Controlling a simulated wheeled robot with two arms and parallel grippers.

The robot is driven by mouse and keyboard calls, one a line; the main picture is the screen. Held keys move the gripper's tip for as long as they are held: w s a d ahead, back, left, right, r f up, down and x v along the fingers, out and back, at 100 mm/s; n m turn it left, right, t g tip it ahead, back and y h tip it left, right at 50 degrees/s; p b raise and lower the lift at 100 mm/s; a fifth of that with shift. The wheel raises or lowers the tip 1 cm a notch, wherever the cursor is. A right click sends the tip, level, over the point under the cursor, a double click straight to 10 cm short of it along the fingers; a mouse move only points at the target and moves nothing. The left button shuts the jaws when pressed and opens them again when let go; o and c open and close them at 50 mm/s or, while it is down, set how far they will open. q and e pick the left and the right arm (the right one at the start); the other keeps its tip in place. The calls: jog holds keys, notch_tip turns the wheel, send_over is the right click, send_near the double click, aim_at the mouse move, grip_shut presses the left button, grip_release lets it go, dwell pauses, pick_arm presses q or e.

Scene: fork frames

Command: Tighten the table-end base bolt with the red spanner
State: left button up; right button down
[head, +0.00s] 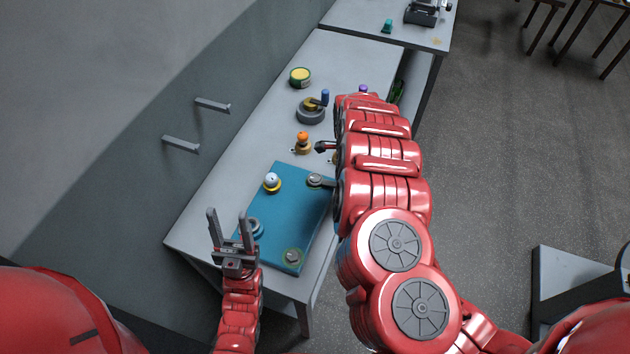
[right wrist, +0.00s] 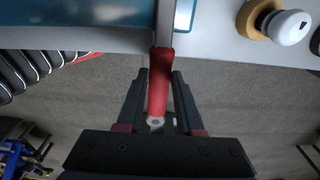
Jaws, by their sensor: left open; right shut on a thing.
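The red spanner (right wrist: 160,85) has a red handle and a grey steel shaft. My right gripper (right wrist: 159,75) is shut on the handle, and the shaft runs away over the table edge. In the head view a grey spanner end (head: 317,180) shows at the right edge of the blue base plate (head: 285,212); whether it sits around a bolt is unclear. My right arm hides the handle and right gripper there. My left gripper (head: 227,214) is open and empty, above the plate's near-left edge.
A wall rises on the left.

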jog(key=shift+w+d+n, duration=0.15)
jog(key=shift+w+n, duration=0.45)
jog(key=c, duration=1.2)
grip_release()
grip_shut()
jog(key=shift+o, duration=0.2)
grip_release()
grip_shut()
jog(key=shift+w, duration=0.15)
dwell(0.4)
